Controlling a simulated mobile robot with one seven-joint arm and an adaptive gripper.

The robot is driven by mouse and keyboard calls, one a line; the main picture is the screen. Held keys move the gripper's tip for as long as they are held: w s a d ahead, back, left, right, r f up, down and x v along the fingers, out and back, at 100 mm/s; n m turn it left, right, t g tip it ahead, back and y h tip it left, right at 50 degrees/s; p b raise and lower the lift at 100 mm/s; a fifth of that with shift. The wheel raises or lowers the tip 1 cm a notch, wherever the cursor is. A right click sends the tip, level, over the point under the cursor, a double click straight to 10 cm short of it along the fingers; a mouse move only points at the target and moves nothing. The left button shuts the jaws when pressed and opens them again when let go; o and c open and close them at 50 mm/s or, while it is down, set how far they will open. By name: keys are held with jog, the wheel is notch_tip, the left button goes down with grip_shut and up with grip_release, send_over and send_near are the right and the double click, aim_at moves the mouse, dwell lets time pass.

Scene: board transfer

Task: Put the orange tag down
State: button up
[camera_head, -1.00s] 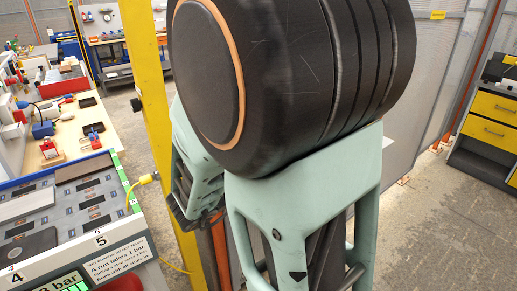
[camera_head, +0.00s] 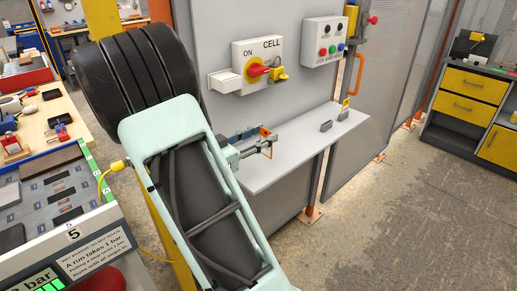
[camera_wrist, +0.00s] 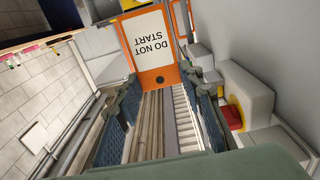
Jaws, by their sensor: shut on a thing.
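The orange tag (camera_wrist: 154,77) has a white panel reading DO NOT START, seen upside down in the wrist view. My gripper (camera_wrist: 160,82) is shut on it, with a finger on each side of its lower part. In the head view, the orange tag (camera_head: 266,132) shows small at the tip of my gripper (camera_head: 267,142), by the left part of a pale shelf (camera_head: 290,160). I cannot tell whether the tag touches the shelf.
A grey panel behind the shelf carries a CELL switch box (camera_head: 257,66) with a red knob and yellow padlock, and a push-button box (camera_head: 323,42). A workbench (camera_head: 60,108) lies at the left.

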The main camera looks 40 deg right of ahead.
jog(key=shift+w+d+f, duration=0.25)
jog(key=shift+w+f, duration=0.3)
jog(key=shift+f, duration=0.15)
jog(key=shift+w+f+b, duration=0.1)
jog(key=shift+f+b, duration=0.25)
jog(key=shift+f, duration=1.3)
jog(key=shift+f, duration=0.1)
jog(key=o, duration=0.8)
jog(key=shift+r, duration=0.2)
jog(key=a, duration=0.8)
jog(key=s+a, duration=0.1)
jog(key=a, duration=0.3)
